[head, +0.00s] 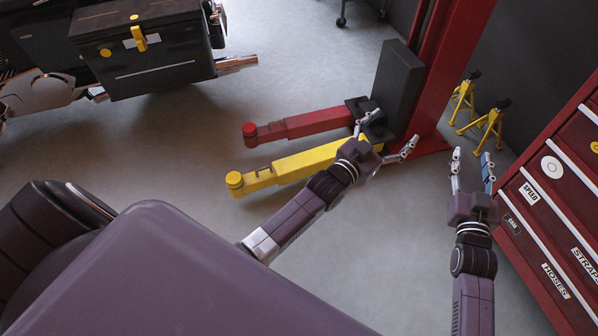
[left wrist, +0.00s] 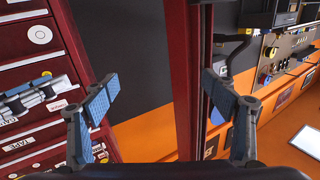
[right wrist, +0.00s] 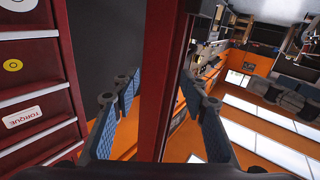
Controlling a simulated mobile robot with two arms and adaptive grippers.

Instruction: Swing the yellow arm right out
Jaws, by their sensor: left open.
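The yellow arm (head: 300,165) is a low lift arm close to the floor, with a round pad at its left end. It runs from the foot of the red post (head: 450,60) toward the left. My left gripper (head: 387,132) is open over the post end of the yellow arm and hides part of it. Its fingers stand apart in the left wrist view (left wrist: 160,98), with nothing held. My right gripper (head: 471,165) is open and empty, right of the arm, between post and red cabinet. Neither wrist view shows the yellow arm.
A red lift arm (head: 300,124) lies behind the yellow one. A red drawer cabinet (head: 545,185) stands close on the right, with yellow jack stands (head: 490,125) behind. A motorcycle with a black case (head: 145,60) is at upper left. The floor left of the yellow arm's tip is clear.

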